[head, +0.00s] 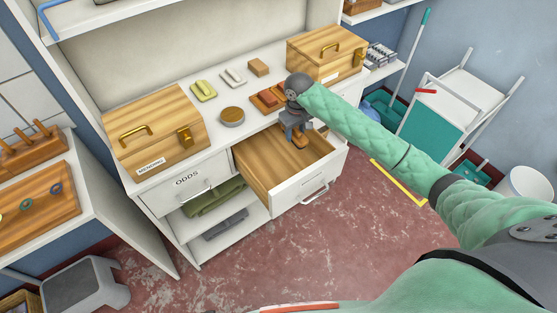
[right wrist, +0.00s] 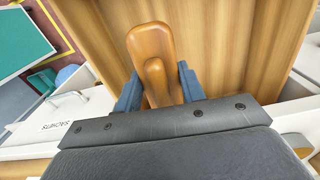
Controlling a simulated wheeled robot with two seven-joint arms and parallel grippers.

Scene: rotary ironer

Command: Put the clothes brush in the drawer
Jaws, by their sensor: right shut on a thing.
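The clothes brush (right wrist: 150,42) is a smooth tan wooden piece, with its lower part running between my fingers in the right wrist view. In the head view a small part of the brush (head: 300,141) shows below my right gripper (head: 295,130). The gripper is shut on it and points down over the open drawer (head: 262,165). The drawer has a wood-coloured inside and a white front with a metal handle. The drawer floor also fills much of the right wrist view (right wrist: 230,40). Whether the brush touches the floor, I cannot tell. My left gripper is out of view.
A shut drawer marked ODDS (head: 186,183) is left of the open one. On the counter are a wooden box (head: 155,130), a round tin (head: 232,116), a green brush-like item (head: 203,91) and reddish blocks (head: 268,99). Another wooden box (head: 326,55) stands at the right.

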